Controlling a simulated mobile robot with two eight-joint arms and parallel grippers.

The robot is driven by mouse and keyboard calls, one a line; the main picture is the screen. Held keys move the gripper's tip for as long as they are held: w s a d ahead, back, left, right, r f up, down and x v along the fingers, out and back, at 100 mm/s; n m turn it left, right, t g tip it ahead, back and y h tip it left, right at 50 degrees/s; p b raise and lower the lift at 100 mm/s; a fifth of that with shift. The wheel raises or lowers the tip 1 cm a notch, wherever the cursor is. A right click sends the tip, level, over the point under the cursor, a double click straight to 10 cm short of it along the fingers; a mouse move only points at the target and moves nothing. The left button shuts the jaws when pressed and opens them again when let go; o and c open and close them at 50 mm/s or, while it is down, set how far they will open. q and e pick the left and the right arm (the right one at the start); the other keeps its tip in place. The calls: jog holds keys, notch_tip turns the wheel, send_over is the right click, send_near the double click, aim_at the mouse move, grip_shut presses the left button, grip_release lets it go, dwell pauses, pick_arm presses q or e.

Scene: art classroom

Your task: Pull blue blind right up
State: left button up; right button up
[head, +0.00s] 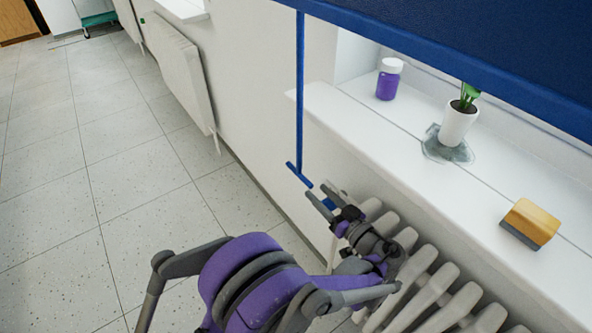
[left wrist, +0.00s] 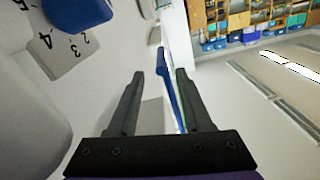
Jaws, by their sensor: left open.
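The blue blind (head: 480,40) hangs across the upper right of the head view, above the window sill. Its blue pull rod (head: 300,100) hangs from the left end and has a crossbar handle (head: 297,174) at the bottom. My left gripper (head: 321,195) is open beside the lower end of the rod, just right of and below the crossbar. In the left wrist view a blue bar (left wrist: 165,88) shows between the two spread fingers (left wrist: 159,75), closer to the right one. I cannot tell whether it touches a finger. My right gripper is not in view.
A white radiator (head: 437,296) stands under the sill (head: 400,145), close to my left gripper. The tiled floor (head: 110,160) at left is clear.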

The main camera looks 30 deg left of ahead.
aim_at(301, 176)
pick_arm(q)
jog(key=b+x, duration=0.1)
jog(key=x, duration=0.9)
jog(key=shift+a+r, duration=0.1)
jog(key=shift+a, duration=0.1)
grip_shut()
dwell(1.1)
